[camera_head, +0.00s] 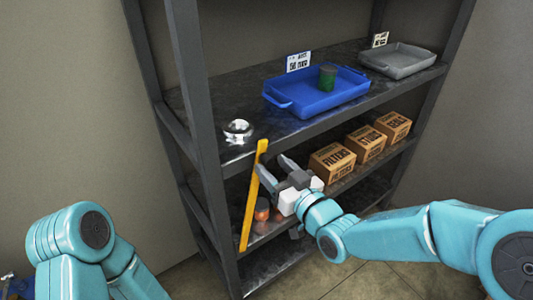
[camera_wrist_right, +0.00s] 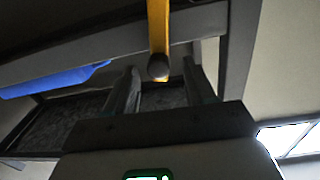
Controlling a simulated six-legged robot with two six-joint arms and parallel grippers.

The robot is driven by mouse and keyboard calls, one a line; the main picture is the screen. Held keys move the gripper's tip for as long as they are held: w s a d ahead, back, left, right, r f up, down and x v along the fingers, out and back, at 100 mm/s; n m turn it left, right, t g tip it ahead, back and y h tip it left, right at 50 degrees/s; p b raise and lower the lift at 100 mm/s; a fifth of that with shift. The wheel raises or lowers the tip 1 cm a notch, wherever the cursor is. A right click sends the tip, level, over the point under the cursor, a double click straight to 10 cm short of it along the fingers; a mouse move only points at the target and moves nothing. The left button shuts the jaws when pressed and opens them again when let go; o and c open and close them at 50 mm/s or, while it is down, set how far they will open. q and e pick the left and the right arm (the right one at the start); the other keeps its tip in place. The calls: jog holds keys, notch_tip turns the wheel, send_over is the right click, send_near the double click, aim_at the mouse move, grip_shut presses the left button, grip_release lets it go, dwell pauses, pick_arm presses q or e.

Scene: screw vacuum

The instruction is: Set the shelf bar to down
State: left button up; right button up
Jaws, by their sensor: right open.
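The shelf bar is a yellow bar (camera_head: 252,197) at the front left of the dark shelf rack. It stands nearly upright, slightly tilted, with its top to the right near the upper shelf's front edge. My right gripper (camera_head: 270,170) is open and empty, just right of the bar's upper part. In the right wrist view the bar (camera_wrist_right: 158,25) comes down from the top to a round dark knob (camera_wrist_right: 157,68), which appears in line with the gap between my open fingers (camera_wrist_right: 165,80). I cannot tell whether they touch. My left gripper is out of view.
The upper shelf (camera_head: 240,101) holds a shiny dome (camera_head: 238,130), a blue tray (camera_head: 318,97) with a green can (camera_head: 327,77), and a grey tray (camera_head: 398,59). Cardboard boxes (camera_head: 332,162) stand on the shelf below, right of my gripper. A reddish object (camera_head: 262,209) sits behind the bar.

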aim_at(271, 163)
jog(key=shift+p+x, duration=0.35)
jog(key=shift+x, duration=1.55)
grip_shut()
jog(key=shift+w+d, duration=0.1)
